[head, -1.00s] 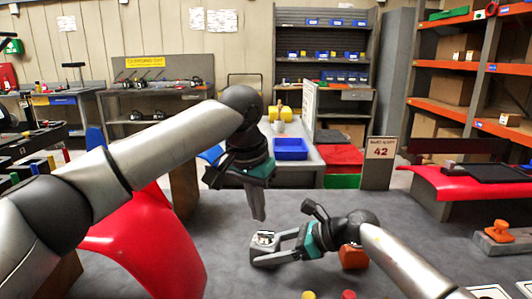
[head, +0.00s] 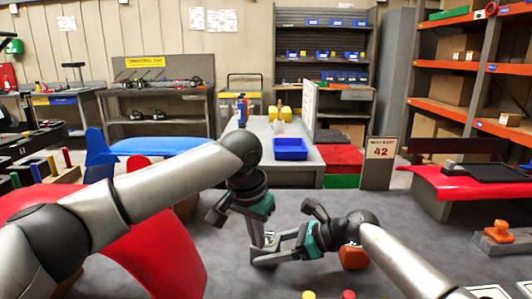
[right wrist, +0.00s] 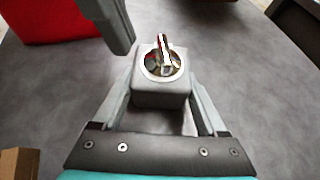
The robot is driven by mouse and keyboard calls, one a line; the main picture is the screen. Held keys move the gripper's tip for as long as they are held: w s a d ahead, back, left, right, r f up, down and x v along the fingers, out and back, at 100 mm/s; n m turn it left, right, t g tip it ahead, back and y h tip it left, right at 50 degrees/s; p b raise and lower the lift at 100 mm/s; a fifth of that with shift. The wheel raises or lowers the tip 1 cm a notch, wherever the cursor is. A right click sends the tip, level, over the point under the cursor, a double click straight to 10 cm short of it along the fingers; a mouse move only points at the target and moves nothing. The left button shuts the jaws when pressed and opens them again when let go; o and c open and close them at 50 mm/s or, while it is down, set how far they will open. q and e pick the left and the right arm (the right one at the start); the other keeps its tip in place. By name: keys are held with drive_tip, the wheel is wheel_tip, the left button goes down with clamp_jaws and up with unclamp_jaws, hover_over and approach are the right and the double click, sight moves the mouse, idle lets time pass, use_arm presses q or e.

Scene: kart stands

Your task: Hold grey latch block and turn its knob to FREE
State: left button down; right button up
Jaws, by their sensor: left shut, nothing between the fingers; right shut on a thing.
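The grey latch block (right wrist: 161,95) stands on the grey table top between the two fingers of my right gripper (right wrist: 162,85), which is shut on its sides. On its top is a round pale dial with a metal knob (right wrist: 163,58). The bar of the knob points roughly up and down in the right wrist view; dial markings are too small to read. In the head view the block is largely hidden behind my left gripper (head: 257,243). My left gripper is shut and empty, pointing down close beside the block. Its fingers (right wrist: 112,22) show left of the knob, apparently apart from it.
A red curved panel (head: 160,255) covers the left of the table. Yellow and red pegs (head: 348,294) show at the front edge. An orange-knobbed grey block (head: 497,238) stands at right. Bare table lies between.

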use_arm(q)
drive_tip(key=shift+w+d, duration=0.25)
drive_tip(key=shift+w, duration=0.25)
idle(0.7)
drive_tip(key=shift+w+a, duration=0.15)
drive_tip(key=shift+a, duration=0.1)
idle(1.1)
drive_tip(key=shift+s+a, duration=0.2)
drive_tip(key=shift+s, duration=0.1)
wheel_tip(320, 180, up, 6)
idle(0.7)
drive_tip(key=shift+s+d+f, duration=0.1)
drive_tip(key=shift+s+f, duration=0.1)
drive_tip(key=shift+f, duration=1.3)
drive_tip(key=shift+s+f, duration=0.15)
drive_tip(key=shift+f, duration=1.35)
drive_tip(key=shift+w+d, duration=0.3)
drive_tip(key=shift+w, duration=0.25)
